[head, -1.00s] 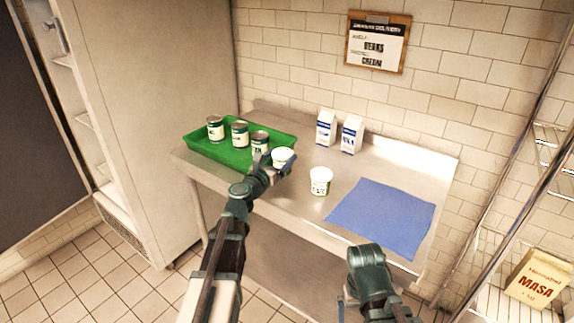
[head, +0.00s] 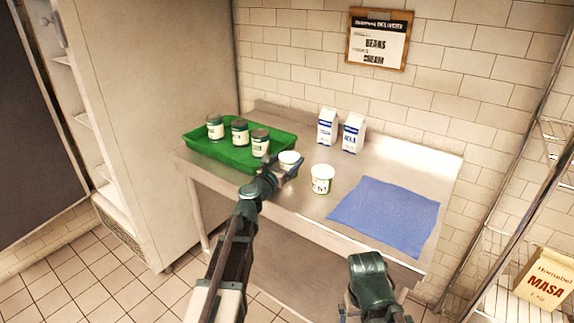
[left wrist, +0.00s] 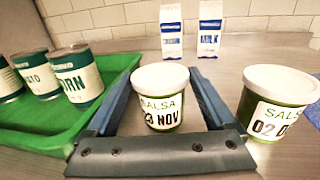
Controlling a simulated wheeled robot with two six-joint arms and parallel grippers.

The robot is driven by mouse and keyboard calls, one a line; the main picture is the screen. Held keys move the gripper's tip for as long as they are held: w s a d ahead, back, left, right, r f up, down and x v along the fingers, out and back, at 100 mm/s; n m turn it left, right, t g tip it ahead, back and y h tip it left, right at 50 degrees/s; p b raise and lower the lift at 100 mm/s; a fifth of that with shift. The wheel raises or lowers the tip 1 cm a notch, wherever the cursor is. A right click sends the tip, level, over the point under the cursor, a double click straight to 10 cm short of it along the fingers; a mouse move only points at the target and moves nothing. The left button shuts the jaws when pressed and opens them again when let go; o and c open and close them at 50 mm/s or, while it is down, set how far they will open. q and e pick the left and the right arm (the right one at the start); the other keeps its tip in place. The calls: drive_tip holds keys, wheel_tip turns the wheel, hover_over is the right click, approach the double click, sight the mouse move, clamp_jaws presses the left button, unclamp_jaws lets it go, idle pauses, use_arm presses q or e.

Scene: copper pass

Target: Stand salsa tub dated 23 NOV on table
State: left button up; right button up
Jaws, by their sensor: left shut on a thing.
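The salsa tub dated 23 NOV (left wrist: 161,97) has a white lid and a green and white label, and stands upright between the fingers of my left gripper (left wrist: 160,110). In the head view the tub (head: 289,158) is at the front of the steel table (head: 395,165), just right of the green tray. My left gripper (head: 281,172) is shut on it. I cannot tell whether its base touches the table. A second salsa tub (head: 322,179) stands to its right; its label in the left wrist view (left wrist: 278,102) starts with 02. My right arm shows low in the head view, its fingers unclear.
The green tray (head: 218,160) holds three cans at the left of the table. Two milk-type cartons (head: 327,127) (head: 352,133) stand at the back. A blue mat (head: 385,215) lies at the right, bare. A clipboard (head: 379,39) hangs on the wall.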

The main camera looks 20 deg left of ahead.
use_arm(q)
drive_tip(key=shift+f, duration=0.2)
drive_tip(key=o, duration=1.5)
drive_tip(key=shift+r, duration=0.1)
drive_tip(key=shift+r, duration=0.3)
drive_tip(key=s, duration=0.4)
drive_tip(key=s+a, duration=0.1)
drive_tip(key=s, duration=0.3)
drive_tip(key=s+a, duration=0.1)
drive_tip(key=s, duration=0.3)
drive_tip(key=shift+a+f, duration=0.15)
drive_tip(key=shift+w, duration=0.1)
